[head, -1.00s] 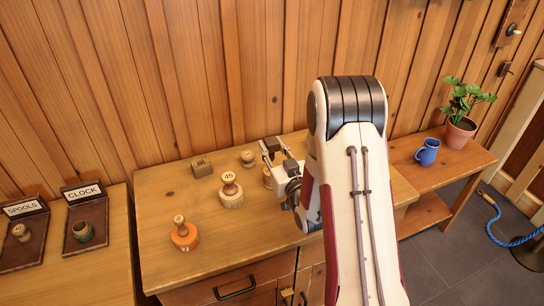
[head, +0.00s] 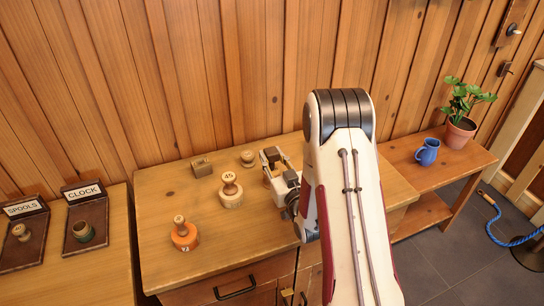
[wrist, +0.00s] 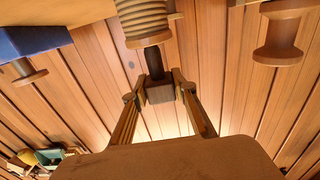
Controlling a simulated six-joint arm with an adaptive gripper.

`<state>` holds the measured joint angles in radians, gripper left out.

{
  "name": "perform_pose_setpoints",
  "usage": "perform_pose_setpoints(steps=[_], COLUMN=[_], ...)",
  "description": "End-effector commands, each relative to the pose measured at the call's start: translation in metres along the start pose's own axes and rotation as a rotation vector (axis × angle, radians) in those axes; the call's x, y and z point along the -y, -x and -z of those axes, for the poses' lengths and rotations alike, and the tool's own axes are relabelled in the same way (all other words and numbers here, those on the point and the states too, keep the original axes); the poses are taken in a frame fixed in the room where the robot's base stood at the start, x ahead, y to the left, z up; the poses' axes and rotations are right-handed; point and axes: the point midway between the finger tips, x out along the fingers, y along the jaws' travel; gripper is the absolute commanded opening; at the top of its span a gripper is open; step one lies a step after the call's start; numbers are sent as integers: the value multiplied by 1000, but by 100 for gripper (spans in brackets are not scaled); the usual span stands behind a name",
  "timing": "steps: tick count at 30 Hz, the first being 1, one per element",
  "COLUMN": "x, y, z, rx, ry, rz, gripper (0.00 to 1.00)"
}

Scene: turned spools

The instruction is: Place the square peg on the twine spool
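The square peg (wrist: 160,93) has a dark brown block end and a darker shaft. My gripper (wrist: 161,90) is shut on the block end, with one finger against each side. In the wrist view the scene appears upside down, and the shaft reaches from the block to the flange of the twine spool (wrist: 144,22). How deep the shaft sits in the spool cannot be told.
Labelled trays SPOOLS (head: 35,240) and CLOCK (head: 97,212) lie left.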

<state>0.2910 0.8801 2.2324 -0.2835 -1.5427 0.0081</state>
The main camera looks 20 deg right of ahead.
Motion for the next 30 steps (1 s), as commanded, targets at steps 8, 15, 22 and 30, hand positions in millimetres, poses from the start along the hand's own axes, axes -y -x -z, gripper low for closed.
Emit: perform_pose_setpoints(steps=[8,15,22,30], x=[0,0,0,0], y=[0,0,10,38], z=[0,2,3,2], rx=[0,0,2,3], ry=[0,0,0,0], rz=[0,0,-1,-1], gripper=[44,44,44,44])
